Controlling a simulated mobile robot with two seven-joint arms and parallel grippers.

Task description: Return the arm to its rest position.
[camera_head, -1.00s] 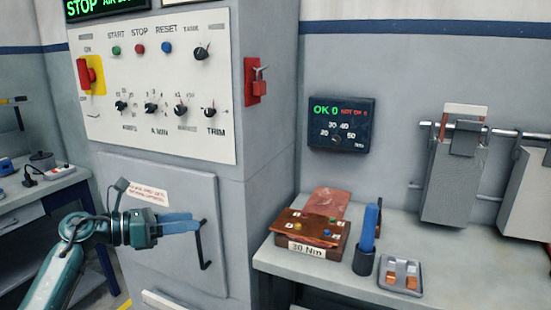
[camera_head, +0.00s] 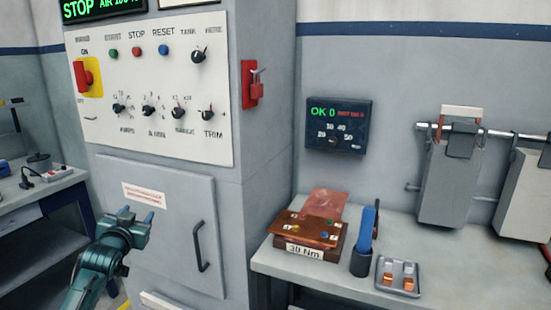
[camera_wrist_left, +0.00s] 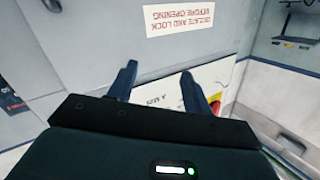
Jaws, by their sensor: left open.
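My left gripper (camera_head: 138,219) is open and empty in the head view, at the lower left in front of the grey cabinet door (camera_head: 165,215). The door looks closed. My right gripper does not show in these views.
The control panel (camera_head: 150,130) with knobs and a red switch (camera_head: 84,76) is above the door.

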